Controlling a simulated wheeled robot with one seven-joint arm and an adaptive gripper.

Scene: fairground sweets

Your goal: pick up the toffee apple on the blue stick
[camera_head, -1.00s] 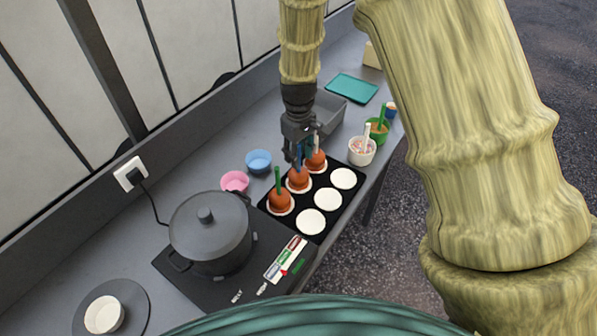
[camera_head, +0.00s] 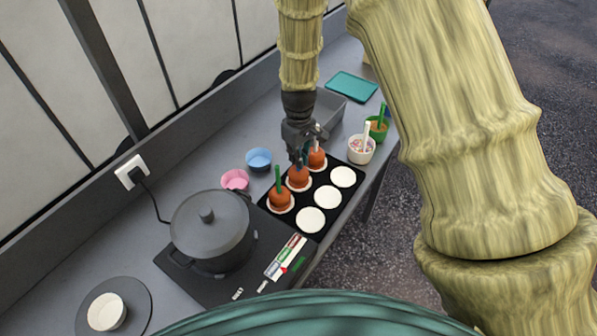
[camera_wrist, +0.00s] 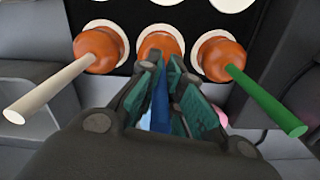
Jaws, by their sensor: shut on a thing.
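The toffee apple on the blue stick (camera_head: 298,179) sits in the middle of a row on the black tray (camera_head: 322,236). In the wrist view its orange-brown top (camera_wrist: 161,45) shows just beyond the fingers. My gripper (camera_head: 299,158) points down over it and is shut on the blue stick (camera_wrist: 160,105), which stands between the teal finger pads. The apple still rests on its white round. A toffee apple on a green stick (camera_head: 280,198) is on one side and one on a white stick (camera_head: 316,158) on the other; both also show in the wrist view.
Empty white rounds (camera_head: 327,197) fill the tray's other row. A dark pot (camera_head: 210,229) stands on the hob beside the tray. Blue (camera_head: 258,159) and pink (camera_head: 234,180) bowls are near the wall. A sprinkle tub (camera_head: 361,149) and green tub (camera_head: 378,128) stand behind.

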